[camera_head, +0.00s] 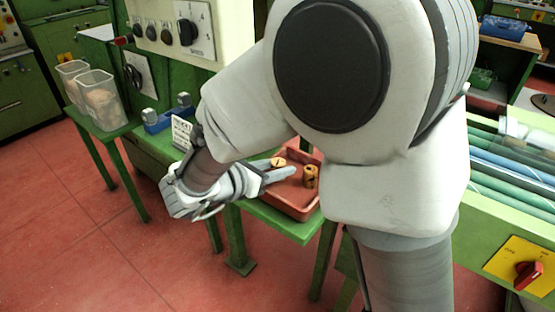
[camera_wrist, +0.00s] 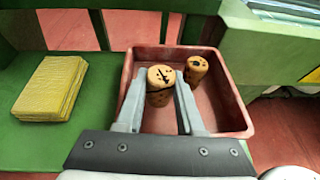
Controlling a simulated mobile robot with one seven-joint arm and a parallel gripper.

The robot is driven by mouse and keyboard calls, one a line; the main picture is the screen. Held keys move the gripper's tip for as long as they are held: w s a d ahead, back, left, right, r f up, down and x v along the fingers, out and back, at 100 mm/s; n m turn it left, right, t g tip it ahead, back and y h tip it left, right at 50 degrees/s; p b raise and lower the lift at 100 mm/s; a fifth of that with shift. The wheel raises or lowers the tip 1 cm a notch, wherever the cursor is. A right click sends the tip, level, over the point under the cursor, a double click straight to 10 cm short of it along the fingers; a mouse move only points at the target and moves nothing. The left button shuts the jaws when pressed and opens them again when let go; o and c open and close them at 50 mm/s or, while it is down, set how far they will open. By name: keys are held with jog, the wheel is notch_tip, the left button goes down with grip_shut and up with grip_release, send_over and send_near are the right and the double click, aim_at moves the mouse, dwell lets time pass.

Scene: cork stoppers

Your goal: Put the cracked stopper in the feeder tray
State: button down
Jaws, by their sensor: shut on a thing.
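A cork stopper (camera_wrist: 160,77) with a jagged dark crack across its top and a dark line around its side is between the two fingers of my gripper (camera_wrist: 158,100), which is shut on it. It stands upright within the outline of a reddish tray (camera_wrist: 236,118); I cannot tell whether it touches the tray floor. In the head view, my gripper (camera_head: 279,172) reaches over the tray (camera_head: 287,204), and its near finger partly hides the held stopper (camera_head: 278,162). A second stopper (camera_wrist: 196,67) with dark blotches stands in the tray, ahead and to the right in the wrist view.
A yellow pad (camera_wrist: 52,88) lies on the green bench (camera_wrist: 95,125) left of the tray. Clear bins (camera_head: 98,101) stand on a green stand at the left. A bench with coloured tubes (camera_head: 515,165) is at the right. The tray's right part has bare floor.

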jog(key=shift+f, duration=0.9)
jog(key=shift+f+b, duration=0.2)
jog(key=shift+b, duration=0.2)
jog(key=c, duration=0.8)
grip_release()
jog(key=shift+r, duration=0.1)
jog(key=shift+r+p, duration=0.2)
jog(key=shift+p, duration=0.2)
jog(key=p+v, duration=0.2)
jog(key=v, duration=1)
